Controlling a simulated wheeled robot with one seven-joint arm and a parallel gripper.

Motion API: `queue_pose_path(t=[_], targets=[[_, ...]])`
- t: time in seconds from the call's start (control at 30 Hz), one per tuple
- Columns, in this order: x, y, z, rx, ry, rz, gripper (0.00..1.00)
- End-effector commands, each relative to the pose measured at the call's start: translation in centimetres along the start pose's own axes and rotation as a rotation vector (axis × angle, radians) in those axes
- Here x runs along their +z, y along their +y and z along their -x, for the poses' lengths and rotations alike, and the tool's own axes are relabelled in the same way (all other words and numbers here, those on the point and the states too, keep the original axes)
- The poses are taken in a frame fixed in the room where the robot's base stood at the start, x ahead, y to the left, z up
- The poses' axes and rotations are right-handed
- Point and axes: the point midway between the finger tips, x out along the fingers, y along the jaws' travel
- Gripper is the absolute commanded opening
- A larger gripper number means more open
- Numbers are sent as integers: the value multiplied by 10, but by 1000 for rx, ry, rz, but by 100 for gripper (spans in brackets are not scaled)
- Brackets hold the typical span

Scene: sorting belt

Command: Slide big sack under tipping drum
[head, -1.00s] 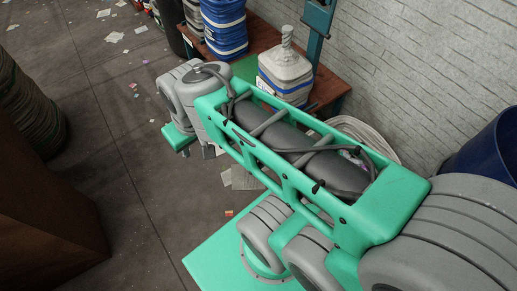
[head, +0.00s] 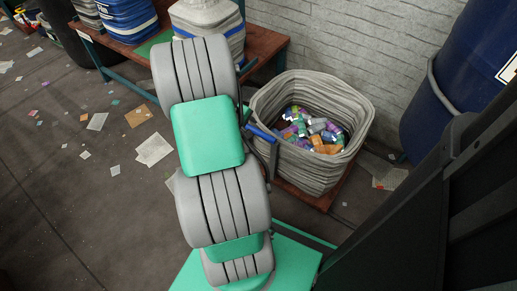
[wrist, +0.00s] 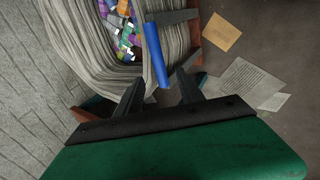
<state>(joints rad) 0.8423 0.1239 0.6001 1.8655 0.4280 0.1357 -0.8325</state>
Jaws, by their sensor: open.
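The big sack (head: 345,100) is a grey ribbed open-topped sack full of colourful crushed cans, upright on a low reddish-brown base (head: 300,193). A blue bar-shaped handle (head: 262,133) sticks out at its left side. In the wrist view the sack's rim (wrist: 72,55) is at upper left, and the blue handle (wrist: 155,55) points down between my fingertips. My gripper (wrist: 161,82) is open, its fingers on either side of the handle's end; I cannot tell whether they touch it. My arm hides the gripper in the head view. A blue drum (head: 432,95) stands at the right; whether it tips is not clear.
A wooden bench (head: 262,40) along the wall carries a pale sack (head: 207,25) and a blue-and-white bundle (head: 125,18). Paper scraps (head: 153,149) litter the dark floor. The floor at left is mostly open. A dark post stands at the right front.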

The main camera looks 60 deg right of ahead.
Motion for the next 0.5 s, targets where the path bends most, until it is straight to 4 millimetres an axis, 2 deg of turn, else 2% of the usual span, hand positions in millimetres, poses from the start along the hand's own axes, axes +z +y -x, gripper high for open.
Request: queue_pose_path(t=[0.03, 0.17, 0.4, 0.5], targets=[[7, -1, -17, 9, -11, 1, 45], [12, 1, -32, 15, -20, 8, 45], [13, 0, -78, 13, -19, 6, 45], [12, 2, -90, 13, -19, 6, 45]])
